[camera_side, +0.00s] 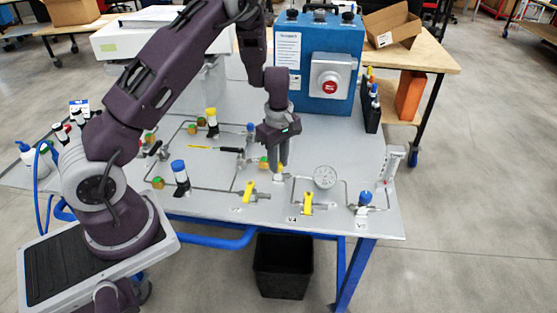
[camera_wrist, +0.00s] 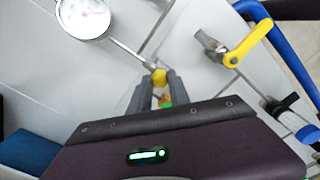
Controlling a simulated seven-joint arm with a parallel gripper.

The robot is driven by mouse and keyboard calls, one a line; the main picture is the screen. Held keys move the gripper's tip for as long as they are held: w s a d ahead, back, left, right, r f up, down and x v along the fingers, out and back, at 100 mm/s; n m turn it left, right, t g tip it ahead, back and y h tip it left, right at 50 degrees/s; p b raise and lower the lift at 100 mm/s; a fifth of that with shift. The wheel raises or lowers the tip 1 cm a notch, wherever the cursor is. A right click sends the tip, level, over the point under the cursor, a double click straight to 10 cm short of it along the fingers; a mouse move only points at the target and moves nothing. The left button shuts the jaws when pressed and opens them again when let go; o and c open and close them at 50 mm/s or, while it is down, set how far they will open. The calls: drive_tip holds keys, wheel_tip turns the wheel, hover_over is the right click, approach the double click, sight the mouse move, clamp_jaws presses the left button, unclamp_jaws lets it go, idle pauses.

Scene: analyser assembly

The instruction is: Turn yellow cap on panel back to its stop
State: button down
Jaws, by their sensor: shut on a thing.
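My gripper (camera_side: 279,170) points straight down at the panel (camera_side: 215,208), near its front edge. In the wrist view its two grey fingers (camera_wrist: 159,82) are closed around a small yellow cap (camera_wrist: 159,76) at the end of a thin pipe. The fingers touch its sides, and its top shows between the fingertips. In the side view the fingers mostly hide this cap. How far it is turned cannot be told. Another yellow cap (camera_side: 211,112) tops a dark upright cylinder farther back on the panel.
A round gauge (camera_side: 325,177) stands right of my gripper. Yellow valve handles (camera_side: 250,192) (camera_side: 307,203) lie in front. A blue-capped cylinder (camera_side: 180,175) stands left, a blue box (camera_side: 316,62) behind. Thin pipes cross the panel. A black bin (camera_side: 283,266) stands below.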

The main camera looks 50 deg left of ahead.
sight(279, 164)
drive_tip(key=m, duration=1.1)
drive_tip(key=shift+m, duration=0.4)
idle(0.4)
drive_tip(key=c, duration=1.2)
unclamp_jaws()
wheel_tip(279, 164, up, 7)
drive_tip(key=shift+r, duration=0.1)
